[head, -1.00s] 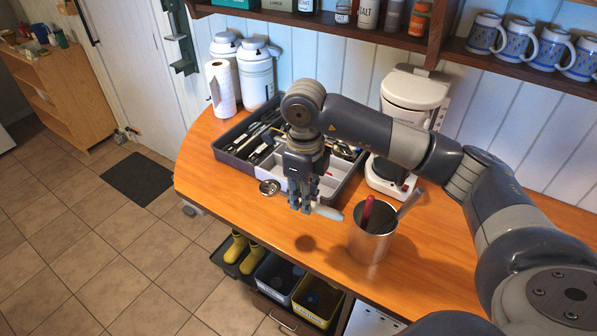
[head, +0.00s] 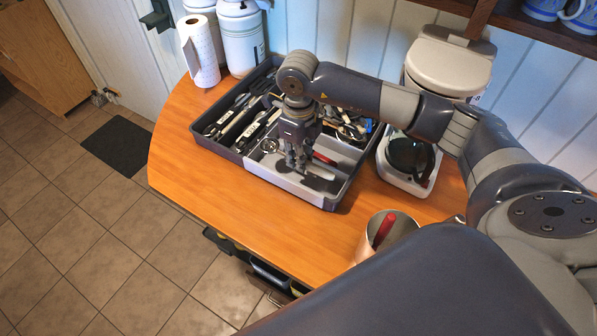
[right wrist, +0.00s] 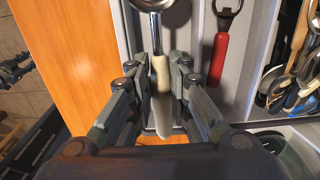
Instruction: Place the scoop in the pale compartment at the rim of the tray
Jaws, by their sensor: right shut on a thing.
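The scoop has a round metal bowl (head: 270,145) and a pale handle (right wrist: 161,85). My right gripper (head: 297,168) is shut on the handle, with the fingers on both sides of it in the right wrist view (right wrist: 161,95). The pale compartment (head: 285,181) lies along the tray's front rim, with its light wall facing the counter edge. The scoop is over this compartment, bowl to the left in the head view. I cannot tell whether it touches the floor of the compartment. My left gripper is not seen in the head view.
The dark grey tray (head: 222,153) holds several utensils in its other compartments. A red-handled opener (right wrist: 218,58) lies beside the scoop. A metal canister (head: 372,232) stands at the front right, a white appliance (head: 450,62) behind right. The counter left of the tray is clear.

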